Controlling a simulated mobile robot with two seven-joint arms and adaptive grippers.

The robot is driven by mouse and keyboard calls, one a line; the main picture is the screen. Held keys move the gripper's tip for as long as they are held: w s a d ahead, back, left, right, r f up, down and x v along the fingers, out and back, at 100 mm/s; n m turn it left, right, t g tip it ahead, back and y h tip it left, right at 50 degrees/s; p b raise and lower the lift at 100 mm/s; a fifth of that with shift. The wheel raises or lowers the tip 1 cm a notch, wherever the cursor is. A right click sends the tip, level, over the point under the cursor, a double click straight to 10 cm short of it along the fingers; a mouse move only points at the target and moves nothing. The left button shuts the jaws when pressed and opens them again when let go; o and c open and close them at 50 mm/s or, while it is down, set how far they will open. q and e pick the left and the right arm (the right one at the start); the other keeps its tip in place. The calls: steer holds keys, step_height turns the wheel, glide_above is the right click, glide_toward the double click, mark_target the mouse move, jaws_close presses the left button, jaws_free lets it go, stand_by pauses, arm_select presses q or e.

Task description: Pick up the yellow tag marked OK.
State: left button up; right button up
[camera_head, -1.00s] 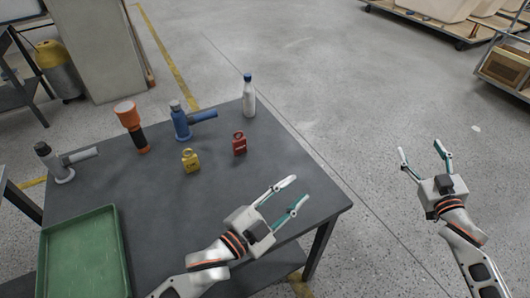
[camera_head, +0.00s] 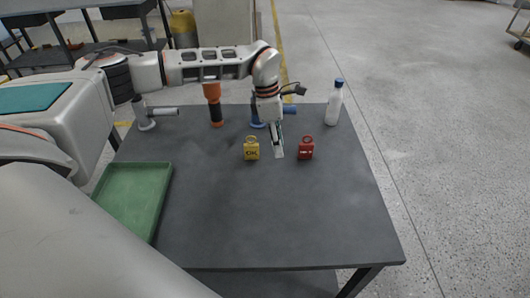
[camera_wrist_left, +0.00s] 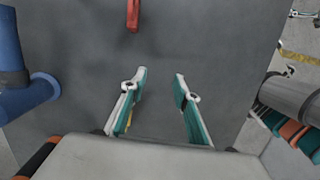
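The yellow tag (camera_head: 251,151), with dark lettering and a ring on top, stands on the dark table (camera_head: 270,220). My left gripper (camera_head: 278,153) points down just right of it and apart from it, between it and a red tag (camera_head: 306,152). In the left wrist view my left gripper (camera_wrist_left: 160,85) is open, with bare tabletop between its fingertips. A thin yellow sliver shows behind its left finger there; too little shows to say what it is. The red tag also shows at the top edge of the left wrist view (camera_wrist_left: 133,14).
A white bottle with a blue cap (camera_head: 334,104) stands at the back right. A blue tool (camera_head: 258,120) is behind my gripper, an orange torch (camera_head: 214,106) and a grey tool (camera_head: 148,118) further left. A green tray (camera_head: 135,196) lies at the left. The front table is clear.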

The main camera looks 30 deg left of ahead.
mark_target(252, 158)
arm_select(q)
steer(key=a, duration=0.3)
steer(key=a+r+y, duration=0.1)
steer(key=a, duration=0.2)
steer(key=a+y, duration=0.1)
steer(key=a, duration=0.3)
steer(key=shift+r+n, duration=0.15)
steer(key=shift+n, duration=0.25)
steer(key=shift+a+f, duration=0.15)
steer(key=shift+f, duration=0.1)
steer(key=shift+s+d+f+b, duration=0.1)
steer(key=shift+d+f+b, duration=0.1)
steer(key=shift+f, duration=1.6)
steer(key=shift+d+f+b, duration=0.15)
steer(key=shift+f+b, duration=0.05)
steer(key=shift+f, duration=1.55)
jaws_close()
arm_select(e)
steer(key=shift+s+a+f+g, duration=0.15)
steer(key=shift+s+a+f, duration=0.2)
steer(key=shift+s+a, duration=0.25)
steer(key=shift+s+a+f+g, duration=0.15)
steer(key=shift+s+a+f, duration=0.25)
steer(key=shift+a, duration=0.2)
